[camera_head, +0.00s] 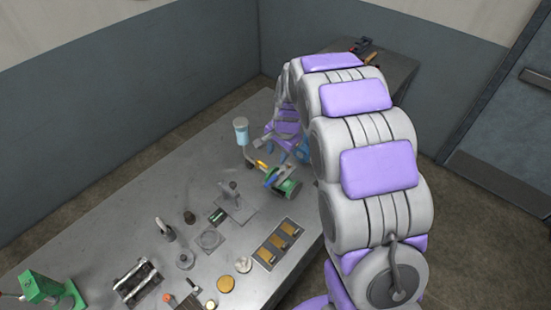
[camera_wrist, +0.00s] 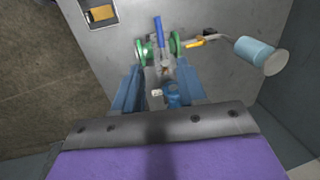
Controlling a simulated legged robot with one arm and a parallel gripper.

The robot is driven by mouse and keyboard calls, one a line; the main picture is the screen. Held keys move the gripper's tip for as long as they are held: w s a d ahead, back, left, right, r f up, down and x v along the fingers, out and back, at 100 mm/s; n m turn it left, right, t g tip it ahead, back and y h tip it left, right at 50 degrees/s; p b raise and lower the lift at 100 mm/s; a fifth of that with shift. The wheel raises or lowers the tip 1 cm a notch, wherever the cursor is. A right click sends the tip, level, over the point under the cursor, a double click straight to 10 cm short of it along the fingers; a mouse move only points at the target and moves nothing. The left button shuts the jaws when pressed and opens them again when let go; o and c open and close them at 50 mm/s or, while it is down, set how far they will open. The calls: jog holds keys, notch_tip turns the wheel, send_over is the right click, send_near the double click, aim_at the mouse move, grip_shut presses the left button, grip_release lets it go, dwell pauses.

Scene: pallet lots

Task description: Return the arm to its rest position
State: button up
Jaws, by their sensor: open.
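My arm rises on the right of the head view and arches over, its end bent down above the metal workbench (camera_head: 110,215). My gripper (camera_wrist: 158,88) is open in the wrist view, its two blue fingers apart. Between and beyond them is a device with green round ends (camera_wrist: 143,51) and a blue handle (camera_wrist: 159,32). This device also shows below the arm's end in the head view (camera_head: 288,188). In the head view my arm partly hides the gripper. I cannot tell whether the fingers touch the device.
A light blue cylinder (camera_head: 241,134) stands close left of the arm's end. A tray with brass-coloured blocks (camera_head: 265,256), a green machine (camera_head: 48,290) and several small metal parts are on the bench. Another bench (camera_head: 393,70) with tools stands behind, near grey walls.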

jog(key=shift+r, duration=0.2)
dwell(0.4)
jog(key=s+d+n+g+b, duration=0.1)
jog(key=s+d+n+b, duration=0.1)
jog(key=s, duration=1.1)
jog(key=s+d+n+g+h+b, duration=0.1)
jog(key=s+d+n+b, duration=0.2)
jog(key=s, duration=1.1)
jog(key=s+d+n+g+b, duration=0.1)
jog(key=s+d+n+b, duration=0.2)
jog(key=s+b, duration=0.4)
jog(key=s, duration=0.6)
jog(key=shift+s+n+h, duration=0.2)
jog(key=shift+n+h, duration=0.1)
jog(key=shift+n, duration=0.1)
jog(key=shift+w, duration=0.1)
